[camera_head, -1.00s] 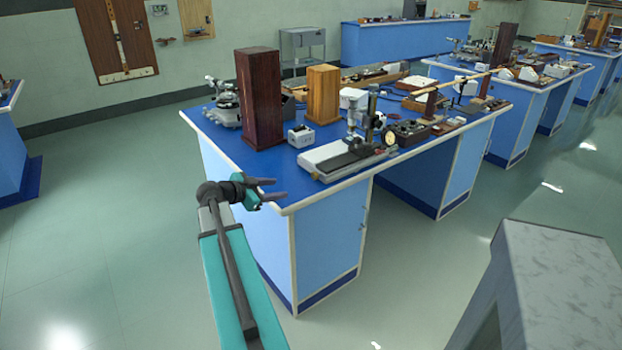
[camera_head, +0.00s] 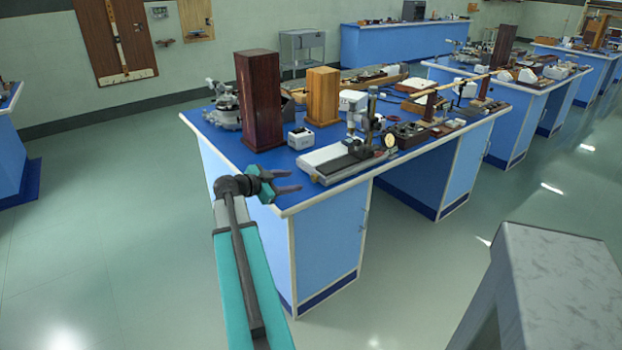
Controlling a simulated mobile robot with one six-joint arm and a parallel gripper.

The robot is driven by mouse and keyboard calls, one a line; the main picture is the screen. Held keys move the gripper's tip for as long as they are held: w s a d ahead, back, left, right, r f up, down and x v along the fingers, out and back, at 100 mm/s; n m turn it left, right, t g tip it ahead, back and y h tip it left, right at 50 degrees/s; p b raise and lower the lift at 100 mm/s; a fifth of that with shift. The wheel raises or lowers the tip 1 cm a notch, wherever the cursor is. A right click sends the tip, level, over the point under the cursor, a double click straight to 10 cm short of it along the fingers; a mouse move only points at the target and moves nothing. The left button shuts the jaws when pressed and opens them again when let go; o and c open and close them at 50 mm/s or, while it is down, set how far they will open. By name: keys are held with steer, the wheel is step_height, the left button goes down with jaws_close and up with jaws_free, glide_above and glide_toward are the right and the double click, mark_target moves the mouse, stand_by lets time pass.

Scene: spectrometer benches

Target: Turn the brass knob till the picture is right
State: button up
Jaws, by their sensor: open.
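I cannot make out the brass knob for certain at this size. On the near blue bench (camera_head: 245,172) stands a white microscope-like instrument (camera_head: 353,101) on a long pale and dark base (camera_head: 335,160). A small round dial (camera_head: 390,141) with a brassy rim sits at its right side. My gripper (camera_head: 291,181) is open and empty at the near left edge of this bench, with its fingers pointing right. It is apart from the instrument, to its lower left.
A tall dark wooden box (camera_head: 259,100), a shorter light wooden box (camera_head: 322,96) and a small white device (camera_head: 300,138) stand behind the gripper. A grey marbled block (camera_head: 560,265) is at lower right. Open floor lies left of the bench.

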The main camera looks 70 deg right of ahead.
mark_target(313, 178)
steer(key=p+x, duration=0.2)
steer(key=x, duration=0.9)
steer(key=shift+d, duration=0.1)
steer(key=shift+c, duration=0.4)
steer(key=c, duration=1)
